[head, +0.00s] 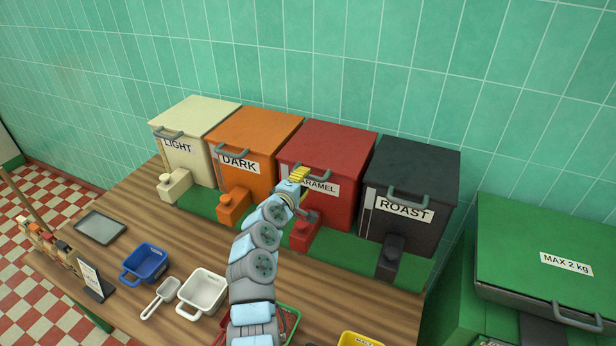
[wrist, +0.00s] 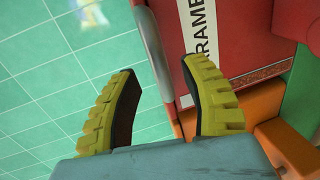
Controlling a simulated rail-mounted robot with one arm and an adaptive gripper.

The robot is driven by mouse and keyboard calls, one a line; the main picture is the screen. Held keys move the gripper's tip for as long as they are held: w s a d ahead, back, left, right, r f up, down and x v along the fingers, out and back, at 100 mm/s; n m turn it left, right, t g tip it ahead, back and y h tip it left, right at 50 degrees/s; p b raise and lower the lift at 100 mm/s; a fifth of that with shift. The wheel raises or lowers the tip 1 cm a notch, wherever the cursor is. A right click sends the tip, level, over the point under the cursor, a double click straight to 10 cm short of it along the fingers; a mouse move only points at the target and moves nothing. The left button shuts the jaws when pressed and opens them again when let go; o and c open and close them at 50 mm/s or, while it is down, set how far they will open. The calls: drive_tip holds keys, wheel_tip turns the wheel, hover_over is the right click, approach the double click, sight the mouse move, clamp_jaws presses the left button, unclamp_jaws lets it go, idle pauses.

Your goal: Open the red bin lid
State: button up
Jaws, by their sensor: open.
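The red bin (head: 343,186) stands between the orange and black bins, with its red lid (head: 335,140) shut. Its white label reads CARAMEL, partly hidden by my gripper. My gripper (head: 299,174), with yellow ridged fingers, is in front of the bin's upper front edge, by the lid handle, which it partly covers. In the wrist view, my gripper (wrist: 161,72) is open and empty. The grey handle bar (wrist: 151,45) lies ahead, in the gap between the fingers as seen; I cannot tell whether they touch it. The red bin's front (wrist: 250,40) is at the right.
A cream bin (head: 190,145), an orange bin (head: 250,150) and a black bin (head: 415,185) share the row. A green chest (head: 540,250) stands at right. Blue (head: 146,262) and white (head: 203,290) containers sit on the wooden counter. The tiled wall is behind.

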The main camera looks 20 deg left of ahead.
sight(307, 177)
drive_tip(key=shift+x, duration=1.7)
drive_tip(key=shift+r, duration=0.1)
clamp_jaws()
